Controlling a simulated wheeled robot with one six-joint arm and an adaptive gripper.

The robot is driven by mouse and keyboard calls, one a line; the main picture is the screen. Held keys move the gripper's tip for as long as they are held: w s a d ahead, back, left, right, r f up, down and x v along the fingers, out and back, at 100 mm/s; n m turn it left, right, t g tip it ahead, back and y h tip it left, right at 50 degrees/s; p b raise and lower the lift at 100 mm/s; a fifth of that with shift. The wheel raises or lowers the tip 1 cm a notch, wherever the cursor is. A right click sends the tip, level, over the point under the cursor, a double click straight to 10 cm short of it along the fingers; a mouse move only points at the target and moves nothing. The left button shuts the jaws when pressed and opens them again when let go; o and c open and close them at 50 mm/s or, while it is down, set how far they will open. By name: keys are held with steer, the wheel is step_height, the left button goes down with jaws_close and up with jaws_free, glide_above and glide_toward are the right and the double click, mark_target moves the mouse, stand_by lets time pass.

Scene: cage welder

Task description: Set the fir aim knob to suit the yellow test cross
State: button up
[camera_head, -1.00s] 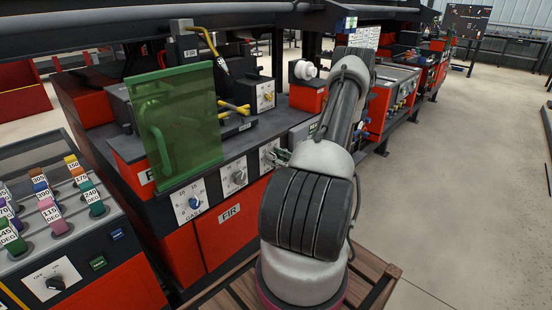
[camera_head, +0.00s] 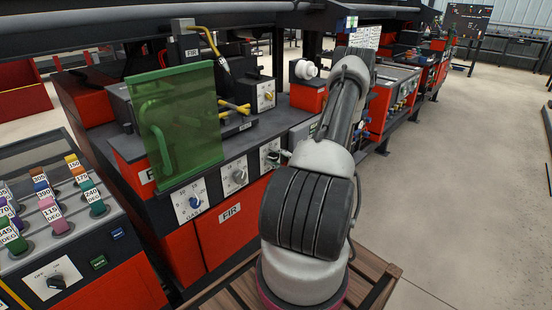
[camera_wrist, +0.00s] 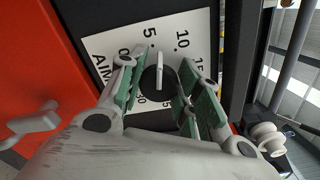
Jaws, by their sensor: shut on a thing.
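The fir aim knob (camera_wrist: 157,82) is a black round knob with a white pointer bar, on a white plate marked AIM with a number scale. In the wrist view its pointer points up the picture, between the 5 and the 10. My gripper (camera_wrist: 158,88) has its green-padded fingers on both sides of the knob and is shut on it. In the head view my arm hides much of the gripper, and the aim plate (camera_head: 266,148) shows only in part. The yellow test cross (camera_head: 235,107) lies on the FIR station, right of the green screen.
A translucent green screen (camera_head: 178,125) stands at the station's front. The GAP dial (camera_head: 193,203) and another dial (camera_head: 238,177) sit left of the aim plate. A console with coloured tagged levers (camera_head: 60,222) is at the left. Open floor (camera_head: 460,180) lies right.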

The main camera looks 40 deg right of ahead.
steer(key=shift+f+n, duration=0.1)
steer(key=shift+n, duration=1.1)
steer(key=o, duration=1)
steer(key=shift+o, duration=0.2)
steer(key=s, duration=1.2)
steer(key=shift+d, duration=0.45)
